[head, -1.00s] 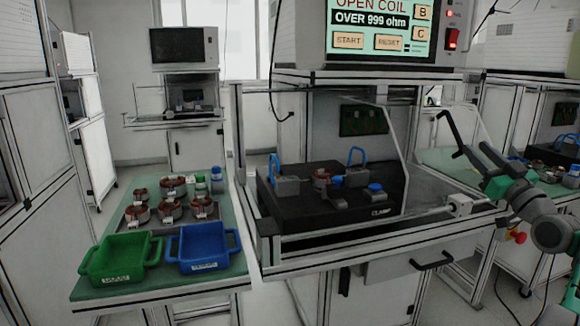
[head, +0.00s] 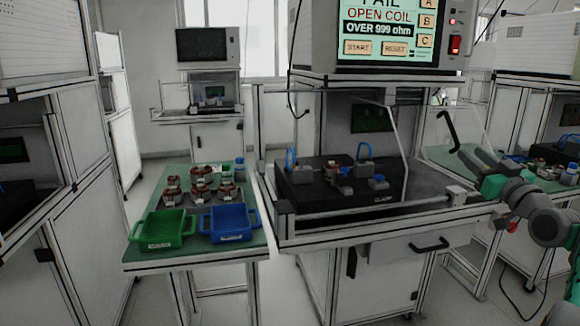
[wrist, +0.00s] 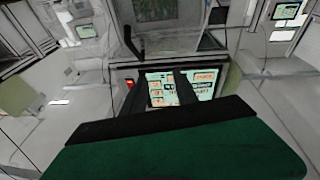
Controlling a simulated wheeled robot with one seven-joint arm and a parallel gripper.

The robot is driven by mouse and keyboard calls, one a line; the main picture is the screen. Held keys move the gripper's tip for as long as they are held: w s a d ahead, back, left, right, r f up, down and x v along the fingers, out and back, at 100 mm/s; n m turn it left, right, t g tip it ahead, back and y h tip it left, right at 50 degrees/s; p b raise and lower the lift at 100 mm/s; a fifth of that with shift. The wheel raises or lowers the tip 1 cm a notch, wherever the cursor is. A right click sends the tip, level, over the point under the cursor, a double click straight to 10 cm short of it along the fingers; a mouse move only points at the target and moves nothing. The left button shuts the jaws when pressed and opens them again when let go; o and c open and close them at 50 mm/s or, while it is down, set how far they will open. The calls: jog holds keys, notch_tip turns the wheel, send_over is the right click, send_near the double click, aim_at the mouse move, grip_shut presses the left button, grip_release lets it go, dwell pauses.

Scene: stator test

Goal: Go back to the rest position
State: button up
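My arm is at the right of the head view, beside the test bench (head: 330,236). The tester screen (head: 388,28) in the head view reads FAIL, OPEN COIL, OVER 999 ohm. A black fixture (head: 335,196) on the bench holds grey blocks and blue clamps, with a small reddish-brown part among them.
A green-topped table (head: 150,255) at the left carries a green bin (head: 164,230), a blue bin (head: 230,224) and several copper-coloured stators (head: 201,192). Cabinets (head: 40,190) stand at the far left. A black drawer handle (head: 430,244) juts from the bench front.

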jog(key=s+a+f+g+p, duration=0.15)
jog(key=a+g+p, duration=0.65)
jog(key=a+p, duration=1.05)
jog(key=s+a+f+g+p, duration=0.2)
jog(key=s+a, duration=0.3)
jog(key=s, duration=0.4)
jog(key=s+a+f+m+g+h+p, duration=0.1)
jog(key=s+a+f+g+p, duration=0.1)
jog(key=s, duration=0.8)
jog(key=s+a+f+m+g+h+p, duration=0.1)
jog(key=s+a+f+g+p, duration=0.1)
jog(key=s+a+f+g, duration=0.2)
jog(key=s+a+g, duration=0.1)
jog(key=s+a, duration=0.2)
jog(key=s, duration=0.2)
jog(key=shift+s+a, duration=0.2)
jog(key=shift+a, duration=0.1)
jog(key=shift+c, duration=0.2)
